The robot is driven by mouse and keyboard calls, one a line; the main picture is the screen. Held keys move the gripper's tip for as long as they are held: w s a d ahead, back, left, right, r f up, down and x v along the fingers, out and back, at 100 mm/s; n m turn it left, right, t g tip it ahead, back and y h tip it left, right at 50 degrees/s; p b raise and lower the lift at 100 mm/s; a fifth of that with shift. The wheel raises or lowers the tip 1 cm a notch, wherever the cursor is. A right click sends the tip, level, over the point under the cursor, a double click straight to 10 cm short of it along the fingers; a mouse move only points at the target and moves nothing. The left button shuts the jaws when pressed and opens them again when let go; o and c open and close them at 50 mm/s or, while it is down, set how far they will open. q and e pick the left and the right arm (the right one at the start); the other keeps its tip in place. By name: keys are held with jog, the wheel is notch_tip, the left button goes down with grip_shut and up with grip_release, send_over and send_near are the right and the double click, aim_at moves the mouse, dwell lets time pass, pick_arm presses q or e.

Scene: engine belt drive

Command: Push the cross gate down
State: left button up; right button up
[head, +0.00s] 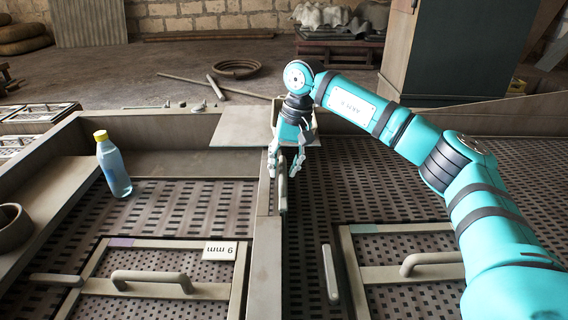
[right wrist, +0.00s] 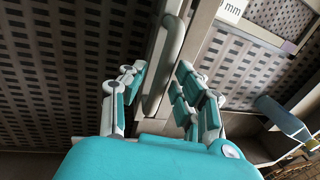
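A grey rounded bar handle (head: 283,188) stands along the central divider (head: 266,245) between the two perforated decks. It also shows in the right wrist view (right wrist: 166,60). It may belong to the cross gate, but I cannot tell for certain. My right gripper (head: 284,168) points down over the far end of this handle. In the right wrist view my right gripper (right wrist: 162,68) is open, one finger on each side of the handle, with a gap visible at the right finger. Contact at the left finger is unclear. My left gripper is out of view.
A bottle with a yellow cap (head: 114,165) stands on the left deck. A framed panel with a handle and a "9 mm" label (head: 219,250) lies there too. Another framed panel (head: 405,272) lies on the right deck, beside a loose-looking bar (head: 330,273). A flat plate (head: 240,127) lies behind.

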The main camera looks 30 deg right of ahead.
jog(key=shift+o, duration=0.3)
jog(key=shift+r, duration=0.25)
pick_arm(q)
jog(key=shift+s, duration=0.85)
pick_arm(e)
notch_tip(320, 180, up, 11)
jog(key=d, duration=0.2)
jog(key=shift+s+r, duration=0.2)
jog(key=shift+s, duration=0.25)
